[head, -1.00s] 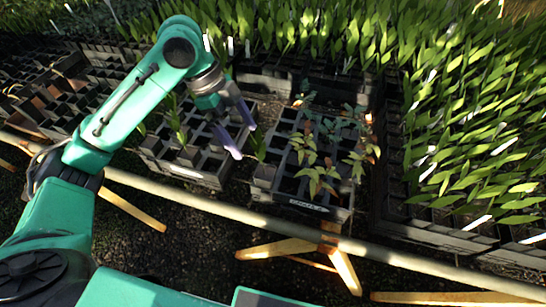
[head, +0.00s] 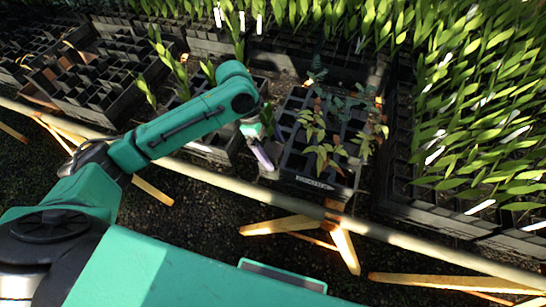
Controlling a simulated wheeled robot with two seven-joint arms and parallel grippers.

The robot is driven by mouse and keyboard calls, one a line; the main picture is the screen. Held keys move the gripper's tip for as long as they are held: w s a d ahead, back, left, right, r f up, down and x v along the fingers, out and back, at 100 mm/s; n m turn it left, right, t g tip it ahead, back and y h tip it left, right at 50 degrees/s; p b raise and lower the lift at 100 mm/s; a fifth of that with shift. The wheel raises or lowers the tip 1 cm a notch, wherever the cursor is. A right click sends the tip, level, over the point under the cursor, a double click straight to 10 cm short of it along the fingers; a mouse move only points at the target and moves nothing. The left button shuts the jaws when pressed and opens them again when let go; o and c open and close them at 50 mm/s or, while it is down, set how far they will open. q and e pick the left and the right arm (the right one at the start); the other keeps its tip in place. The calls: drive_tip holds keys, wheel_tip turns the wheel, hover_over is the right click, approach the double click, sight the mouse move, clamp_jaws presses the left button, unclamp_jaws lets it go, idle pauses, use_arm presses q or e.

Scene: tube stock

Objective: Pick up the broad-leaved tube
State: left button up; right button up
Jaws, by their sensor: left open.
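My left gripper (head: 264,150) has pale lavender fingers and is open. It hangs at the gap between the left tray (head: 205,149) and the middle tray (head: 318,188), pointing down. A plant with broad upright green leaves (head: 268,116) shows right beside the fingers; whether they touch it cannot be told. More broad-leaved plants (head: 178,72) stand in the left tray, partly hidden by my forearm. The middle tray holds seedlings with yellow-green to reddish leaves (head: 322,155) and blue-green ones (head: 335,105). My right gripper is out of view.
Dense leafy stock (head: 490,110) fills the right side. Mostly empty black cell trays (head: 95,80) lie at the left. A pale rail (head: 290,205) runs along the bench front, above wooden legs (head: 343,245) and dark ground.

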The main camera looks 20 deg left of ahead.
use_arm(q)
drive_tip(key=shift+c, duration=1.2)
clamp_jaws()
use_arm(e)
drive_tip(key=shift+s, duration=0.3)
use_arm(q)
drive_tip(key=shift+r, duration=0.15)
